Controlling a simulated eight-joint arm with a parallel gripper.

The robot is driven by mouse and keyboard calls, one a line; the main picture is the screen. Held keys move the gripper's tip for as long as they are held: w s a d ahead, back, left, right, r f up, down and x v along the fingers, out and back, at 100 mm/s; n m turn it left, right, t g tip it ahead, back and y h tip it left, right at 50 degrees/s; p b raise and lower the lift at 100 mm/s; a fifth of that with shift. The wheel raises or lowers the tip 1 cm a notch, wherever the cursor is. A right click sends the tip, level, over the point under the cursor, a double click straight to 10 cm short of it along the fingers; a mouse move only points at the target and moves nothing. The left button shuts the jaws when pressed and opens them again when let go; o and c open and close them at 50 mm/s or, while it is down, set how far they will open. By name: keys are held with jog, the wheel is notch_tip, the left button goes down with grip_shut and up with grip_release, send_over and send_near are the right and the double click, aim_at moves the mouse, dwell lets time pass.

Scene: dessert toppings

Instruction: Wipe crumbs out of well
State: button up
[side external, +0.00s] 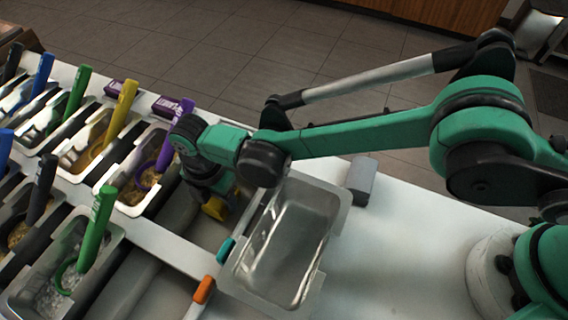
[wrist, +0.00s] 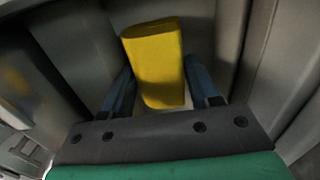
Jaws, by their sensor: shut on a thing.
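My gripper (wrist: 158,85) is shut on a yellow block-like wiper (wrist: 155,62), held between its two blue-grey fingers in the wrist view. In the side view the yellow wiper (side external: 215,208) shows just below my gripper (side external: 210,190), low inside an open grey well (side external: 205,237) of the counter. I cannot tell whether the wiper touches the well's floor. No crumbs can be made out in the well; part of it is hidden by my gripper.
An empty metal pan (side external: 290,245) stands right of the well. Topping bins with coloured-handled scoops, such as the purple scoop (side external: 172,135) and green scoop (side external: 97,228), stand to the left. A teal handle (side external: 226,250) and orange handle (side external: 204,289) lie near the well.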

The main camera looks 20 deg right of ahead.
aim_at(210, 224)
jog(key=shift+s+a, duration=1.3)
jog(key=shift+a, duration=0.1)
jog(key=shift+w+d+f, duration=0.15)
jog(key=shift+w+d, duration=1.25)
jog(key=shift+d, duration=0.1)
jog(key=shift+s+a, duration=0.3)
jog(key=shift+s, duration=0.65)
notch_tip(210, 224, up, 13)
